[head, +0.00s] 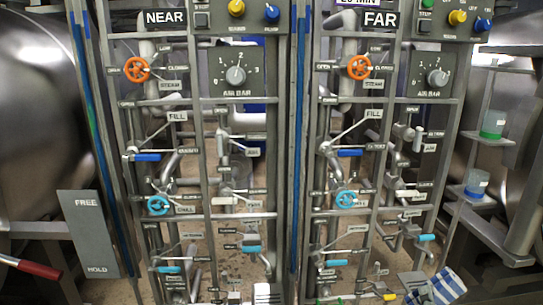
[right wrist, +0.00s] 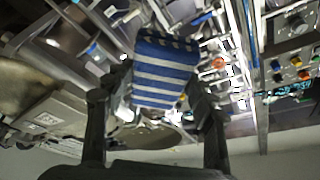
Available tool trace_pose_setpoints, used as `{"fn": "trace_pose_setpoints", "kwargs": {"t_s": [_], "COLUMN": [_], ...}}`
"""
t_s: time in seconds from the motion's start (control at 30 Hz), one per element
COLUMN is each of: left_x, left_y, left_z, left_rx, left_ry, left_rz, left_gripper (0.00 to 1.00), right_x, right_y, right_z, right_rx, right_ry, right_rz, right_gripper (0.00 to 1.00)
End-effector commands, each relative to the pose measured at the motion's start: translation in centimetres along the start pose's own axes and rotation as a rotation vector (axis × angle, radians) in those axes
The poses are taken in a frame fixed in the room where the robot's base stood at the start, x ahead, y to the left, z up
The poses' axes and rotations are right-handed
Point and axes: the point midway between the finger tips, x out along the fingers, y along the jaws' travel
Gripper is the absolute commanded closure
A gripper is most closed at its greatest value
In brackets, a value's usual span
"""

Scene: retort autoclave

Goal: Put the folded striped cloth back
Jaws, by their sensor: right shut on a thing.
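The folded striped cloth (head: 447,286), blue and white, is at the bottom right of the head view, in front of the lower part of the FAR panel. It also shows in the right wrist view (right wrist: 165,72), upright between the two dark fingers. My right gripper (right wrist: 157,92) is shut on the cloth, with one finger on each side. In the head view only a grey part beside the cloth shows, and the frame's lower edge cuts it off. My left gripper is not in view.
Two pipe panels carry a NEAR sign (head: 165,18) and a FAR sign (head: 381,19), with orange and blue handwheels and levers projecting. A shelf stand on the right holds a green-based jar (head: 493,125) and a blue-based jar (head: 476,183). A red-handled lever (head: 38,269) is at lower left.

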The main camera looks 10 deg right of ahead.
Motion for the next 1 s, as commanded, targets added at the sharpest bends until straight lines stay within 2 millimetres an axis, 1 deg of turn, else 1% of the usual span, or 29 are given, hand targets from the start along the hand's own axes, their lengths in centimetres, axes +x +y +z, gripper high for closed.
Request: {"fn": "trace_pose_setpoints", "kwargs": {"t_s": [0.17,0.27,0.37,0.5,0.6,0.7,0.77,0.8,1.0], "left_x": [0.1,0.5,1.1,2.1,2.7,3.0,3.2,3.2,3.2], "left_y": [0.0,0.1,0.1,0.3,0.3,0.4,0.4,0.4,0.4], "left_z": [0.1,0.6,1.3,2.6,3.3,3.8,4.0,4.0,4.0], "left_rx": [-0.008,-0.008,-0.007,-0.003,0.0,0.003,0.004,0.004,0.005], "left_ry": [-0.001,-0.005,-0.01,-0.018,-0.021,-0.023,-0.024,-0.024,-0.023], "left_rz": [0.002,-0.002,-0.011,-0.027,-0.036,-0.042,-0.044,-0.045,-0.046], "left_gripper": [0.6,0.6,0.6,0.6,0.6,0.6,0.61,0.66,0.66], "right_x": [-0.2,0.0,0.2,0.1,-0.3,-0.6,-0.8,-0.8,-0.8], "right_y": [0.1,-1.1,-3.9,-8.6,-11.4,-13.3,-13.9,-14.2,-14.3], "right_z": [0.3,1.5,3.8,7.4,9.4,10.6,11.0,11.1,11.2], "right_rx": [0.001,0.01,0.027,0.049,0.061,0.069,0.07,0.07,0.071], "right_ry": [-0.003,-0.022,-0.062,-0.129,-0.169,-0.194,-0.203,-0.206,-0.208], "right_rz": [-0.004,-0.021,-0.058,-0.12,-0.159,-0.184,-0.192,-0.195,-0.197], "right_gripper": [0.72,0.72,0.72,0.72,0.72,0.72,0.72,0.72,0.72]}}
